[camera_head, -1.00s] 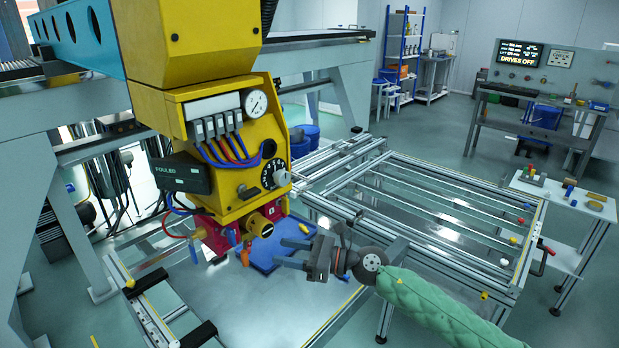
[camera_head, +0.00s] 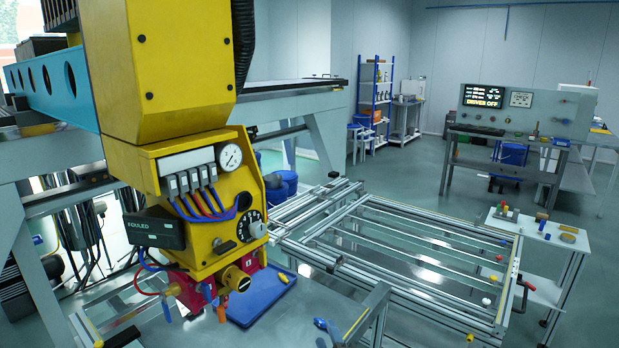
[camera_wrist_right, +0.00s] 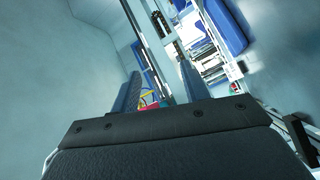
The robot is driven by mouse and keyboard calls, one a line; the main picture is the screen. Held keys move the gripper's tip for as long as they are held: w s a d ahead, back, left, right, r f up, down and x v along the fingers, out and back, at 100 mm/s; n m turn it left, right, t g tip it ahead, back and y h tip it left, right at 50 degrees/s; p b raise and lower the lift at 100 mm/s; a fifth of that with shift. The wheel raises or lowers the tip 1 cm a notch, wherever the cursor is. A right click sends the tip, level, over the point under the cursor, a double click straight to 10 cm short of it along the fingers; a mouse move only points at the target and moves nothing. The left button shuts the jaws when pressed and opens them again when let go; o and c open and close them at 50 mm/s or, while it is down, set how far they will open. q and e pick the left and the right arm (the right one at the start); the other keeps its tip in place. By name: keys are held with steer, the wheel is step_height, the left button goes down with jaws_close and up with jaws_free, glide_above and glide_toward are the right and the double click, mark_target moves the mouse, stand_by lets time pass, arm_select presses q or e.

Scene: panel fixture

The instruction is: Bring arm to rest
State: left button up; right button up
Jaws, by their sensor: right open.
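My right gripper (camera_wrist_right: 160,75) shows in the right wrist view as two dark fingers set apart, with nothing between their tips. My left gripper is in neither view. The yellow machine head (camera_head: 205,190) hangs at the left of the head view, with a gauge, a dial, coloured hoses and a small box reading FOULED. A blue tray (camera_head: 262,298) lies below and beside it, with a yellow piece at its far edge.
A metal frame table (camera_head: 420,245) with rails fills the middle right. A small white side table (camera_head: 540,228) with coloured pieces stands beyond it. A control bench (camera_head: 520,150) with a display and a blue-white shelf (camera_head: 376,100) stand at the back.

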steer(key=s+d+f+m+g+h, duration=0.3)
steer(key=s+d+f+m+g, duration=0.15)
steer(key=s+f+m, duration=0.35)
steer(key=s+d+f+m+g, duration=0.2)
steer(key=s+f+g, duration=0.3)
steer(key=s, duration=0.7)
steer(key=s+d+f+m+g, duration=0.3)
steer(key=s+f+g, duration=0.3)
steer(key=s+f, duration=0.3)
steer(key=s+m, duration=0.1)
steer(key=s, duration=0.3)
steer(key=shift+s+d, duration=0.15)
steer(key=shift+s, duration=0.05)
